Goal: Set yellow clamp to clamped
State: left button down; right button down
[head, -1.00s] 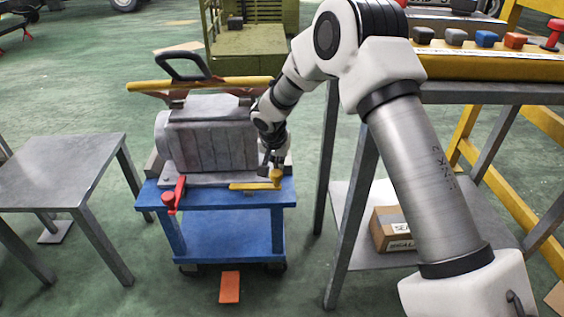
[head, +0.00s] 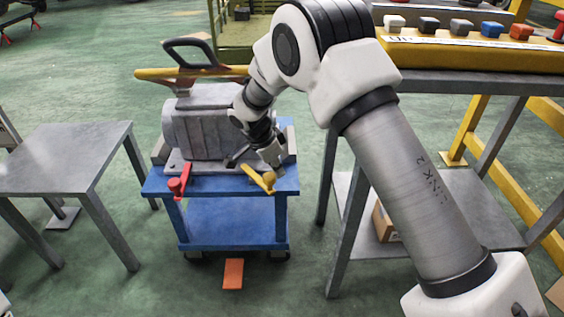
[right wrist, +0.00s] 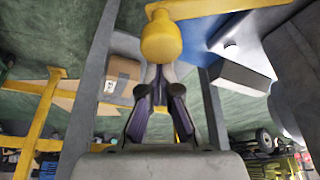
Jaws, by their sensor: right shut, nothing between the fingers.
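The yellow clamp (head: 257,175) sits on the front right of the blue cart's top. Its lever lies at a slant, with the round knob (head: 268,179) at the front right end. My right gripper (head: 279,168) is shut and empty, pointing down just behind the knob. In the right wrist view the yellow knob (right wrist: 161,38) is large beyond the closed fingertips (right wrist: 160,72) of my right gripper. I cannot tell whether they touch it. My left gripper is not in view.
A grey motor-like block (head: 205,125) fills most of the blue cart (head: 225,188). A red clamp (head: 180,181) is at its front left. A grey table (head: 65,160) stands left, and a bench with a yellow button panel (head: 470,52) stands right.

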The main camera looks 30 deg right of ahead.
jog(key=a+m, duration=0.1)
jog(key=a+m+g+p, duration=0.1)
jog(key=shift+s+a+r+m, duration=0.1)
jog(key=shift+s+r+m, duration=0.05)
jog(key=shift+s+m, duration=0.25)
jog(key=a+m+p, duration=0.2)
jog(key=shift+m+g, duration=0.3)
jog(key=shift+g, duration=0.1)
jog(key=shift+w+a+m+y+p, duration=0.1)
jog(key=shift+a+m+y+p, duration=0.35)
jog(key=shift+a+p, duration=0.35)
jog(key=shift+a, duration=0.1)
send_near(268, 181)
jog(key=shift+w+a+f, duration=0.1)
jog(key=shift+a+f, duration=0.05)
jog(key=shift+a, duration=0.35)
jog(key=shift+w+a+f, duration=0.1)
jog(key=shift+a+f, duration=0.05)
jog(key=shift+a, duration=0.3)
